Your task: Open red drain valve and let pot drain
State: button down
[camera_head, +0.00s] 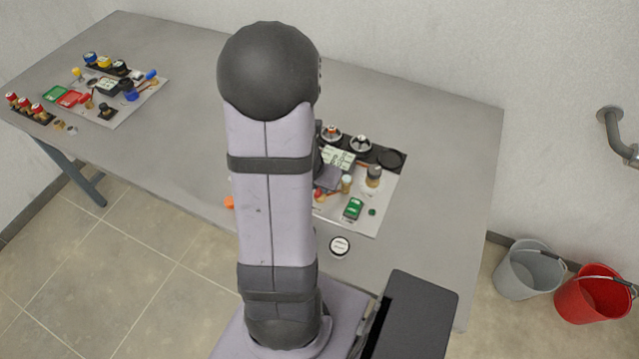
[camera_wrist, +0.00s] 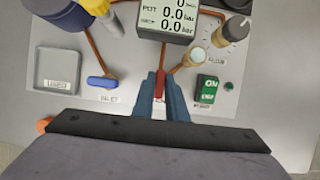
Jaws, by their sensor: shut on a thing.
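The red drain valve handle (camera_wrist: 159,84) shows in the wrist view, pointing along the panel between my fingers. My gripper (camera_wrist: 161,98) is shut on it, with one blue-grey finger on each side. The handle's lower part is hidden by the fingers. The display (camera_wrist: 166,17) above reads POT 0.0 bar, with another 0.0 bar line below. In the head view my arm covers much of the panel, and a small red part (camera_head: 319,195) shows beside the gripper. I cannot tell which object is the pot, nor whether liquid is flowing.
A blue handle (camera_wrist: 102,81) and a square grey tray (camera_wrist: 57,70) lie left of the gripper. A green ON switch (camera_wrist: 207,89) and a brass-and-grey knob (camera_wrist: 230,31) are to the right. A second panel (camera_head: 130,103) stands at the table's far left. Buckets (camera_head: 526,270) are on the floor.

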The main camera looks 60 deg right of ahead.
jog(key=shift+d+r, duration=0.1)
jog(key=c, duration=1.8)
grip_release()
jog(key=shift+o, duration=0.2)
jog(key=p+v, duration=0.5)
jog(key=v, duration=0.2)
jog(key=shift+r, duration=0.1)
